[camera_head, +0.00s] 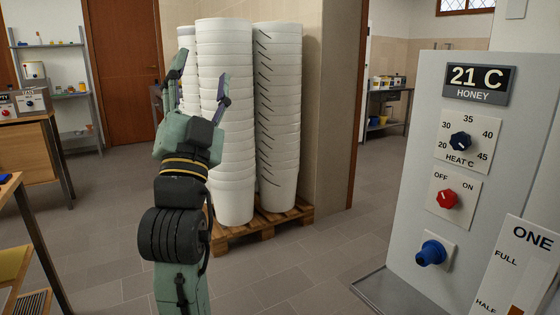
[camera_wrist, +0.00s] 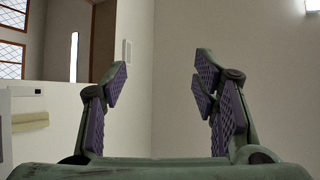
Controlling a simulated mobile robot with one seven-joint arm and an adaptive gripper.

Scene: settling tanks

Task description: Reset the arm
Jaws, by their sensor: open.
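My gripper (camera_head: 203,80) points upward in the head view, in front of the stacks of white buckets. Its two fingers are spread apart with nothing between them. In the wrist view my gripper (camera_wrist: 158,82) also shows open and empty, with a bare wall beyond it. My green and black arm rises from the bottom of the head view, clear of the control panel.
A grey panel (camera_head: 412,150) at right has a 21 C display (camera_head: 477,81), a black dial (camera_head: 460,141), a red knob (camera_head: 447,198) and a blue knob (camera_head: 431,253). White bucket stacks (camera_head: 278,120) stand on a pallet (camera_head: 240,233). The tiled floor (camera_head: 330,255) between is clear.

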